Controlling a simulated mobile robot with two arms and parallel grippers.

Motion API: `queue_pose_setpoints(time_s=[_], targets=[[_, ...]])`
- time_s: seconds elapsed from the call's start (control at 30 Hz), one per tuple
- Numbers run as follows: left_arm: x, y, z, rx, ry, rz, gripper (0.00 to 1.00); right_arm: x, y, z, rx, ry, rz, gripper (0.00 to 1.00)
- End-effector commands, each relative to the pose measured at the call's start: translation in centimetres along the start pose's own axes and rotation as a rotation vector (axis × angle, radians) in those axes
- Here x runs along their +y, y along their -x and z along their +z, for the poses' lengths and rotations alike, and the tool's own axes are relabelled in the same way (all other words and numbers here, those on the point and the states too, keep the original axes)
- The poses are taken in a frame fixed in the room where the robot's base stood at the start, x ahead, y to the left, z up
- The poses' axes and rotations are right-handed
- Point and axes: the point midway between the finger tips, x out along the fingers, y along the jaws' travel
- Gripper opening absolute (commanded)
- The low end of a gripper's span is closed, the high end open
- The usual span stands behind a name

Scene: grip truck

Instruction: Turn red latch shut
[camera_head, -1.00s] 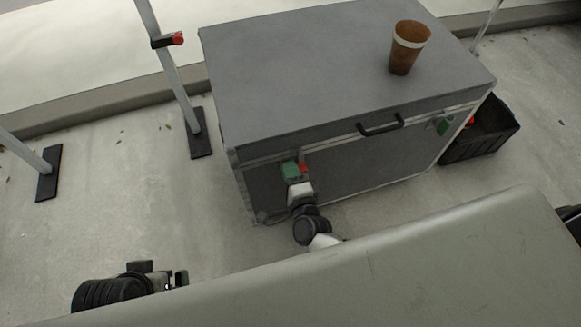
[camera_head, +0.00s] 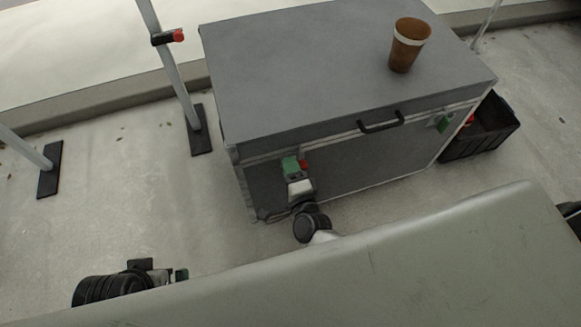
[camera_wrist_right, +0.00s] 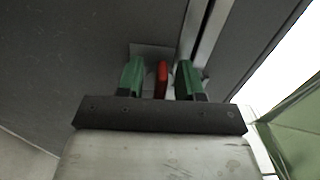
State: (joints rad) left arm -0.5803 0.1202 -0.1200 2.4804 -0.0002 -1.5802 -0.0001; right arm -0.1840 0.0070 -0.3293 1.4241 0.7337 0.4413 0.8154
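The red latch (camera_head: 304,165) is on the front of the grey case (camera_head: 340,75), near its left end. In the right wrist view the red latch (camera_wrist_right: 162,79) is a narrow upright piece on a grey plate. My right gripper (camera_head: 296,166) is at the latch. In the wrist view its green fingers (camera_wrist_right: 159,78) are open on either side of the latch, with gaps visible. My left gripper (camera_head: 180,277) is low at the left, far from the case. It is partly hidden, and its opening is unclear.
A brown cup (camera_head: 407,50) stands on the case lid.

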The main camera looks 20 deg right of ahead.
Motion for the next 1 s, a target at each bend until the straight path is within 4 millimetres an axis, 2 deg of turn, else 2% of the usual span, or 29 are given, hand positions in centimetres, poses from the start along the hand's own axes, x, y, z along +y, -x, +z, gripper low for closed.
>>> queue_pose_setpoints(time_s=[0.23,0.7,0.83,1.0], targets=[[0.0,0.2,-0.1,0.000,0.000,0.000,1.00,-0.1,0.8,0.0,0.000,-0.001,0.000,0.36],[0.0,1.2,-0.4,0.000,0.000,0.000,1.00,0.0,9.3,0.0,-0.001,0.000,0.002,0.36],[0.0,1.3,-0.4,0.000,0.000,0.000,1.00,0.0,10.4,0.0,-0.001,0.000,0.001,0.36],[0.0,1.3,-0.4,0.000,0.000,0.000,1.00,0.0,10.8,0.0,0.000,0.000,-0.001,0.36]])
